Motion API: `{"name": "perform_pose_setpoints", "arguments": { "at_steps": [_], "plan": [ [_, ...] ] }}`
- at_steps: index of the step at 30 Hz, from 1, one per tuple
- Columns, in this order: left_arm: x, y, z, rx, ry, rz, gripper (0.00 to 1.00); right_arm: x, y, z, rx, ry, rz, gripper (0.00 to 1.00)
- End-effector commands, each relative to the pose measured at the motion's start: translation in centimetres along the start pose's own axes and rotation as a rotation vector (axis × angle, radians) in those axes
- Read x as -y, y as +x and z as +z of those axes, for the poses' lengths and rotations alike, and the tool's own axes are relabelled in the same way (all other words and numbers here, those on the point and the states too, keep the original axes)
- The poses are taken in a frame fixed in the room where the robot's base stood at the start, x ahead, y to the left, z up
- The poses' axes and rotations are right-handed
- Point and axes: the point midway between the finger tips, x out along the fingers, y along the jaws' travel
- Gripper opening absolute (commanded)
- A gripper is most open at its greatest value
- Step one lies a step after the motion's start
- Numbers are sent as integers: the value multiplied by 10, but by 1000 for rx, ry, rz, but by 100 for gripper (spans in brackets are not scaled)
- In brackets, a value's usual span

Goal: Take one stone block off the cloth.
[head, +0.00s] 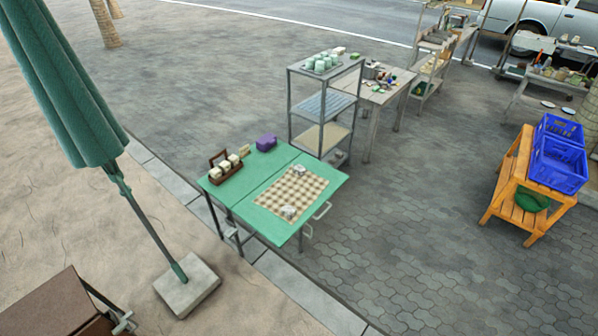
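A checkered beige-and-brown cloth (292,190) lies flat on the right part of a green folding table (253,213) in the head view. Two small pale grey-white blocks, which look like the stone blocks, rest on it. One block (299,170) is near the cloth's far edge. The other block (288,211) is near its front edge. They stand well apart, and both are too small to make out in detail. Neither of my grippers shows in this view.
A brown carrier (226,170) with pale items and a purple object (266,142) stand on the table's left and back. A metal shelf (322,105) rises behind it. A closed green umbrella (70,85) stands left. Paving at the right is clear before a wooden stand (515,190).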

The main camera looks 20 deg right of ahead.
Motion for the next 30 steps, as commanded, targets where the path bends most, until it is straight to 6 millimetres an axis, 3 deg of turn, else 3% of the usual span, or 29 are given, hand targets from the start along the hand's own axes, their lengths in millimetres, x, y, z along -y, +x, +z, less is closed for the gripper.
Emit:
{"name": "perform_pose_setpoints", "arguments": {
  "at_steps": [9, 20, 30],
  "plan": [
    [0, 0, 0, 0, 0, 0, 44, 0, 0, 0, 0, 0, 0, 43],
    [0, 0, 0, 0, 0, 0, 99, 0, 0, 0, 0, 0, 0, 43],
    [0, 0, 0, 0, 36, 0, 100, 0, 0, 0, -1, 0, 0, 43]
  ]
}}
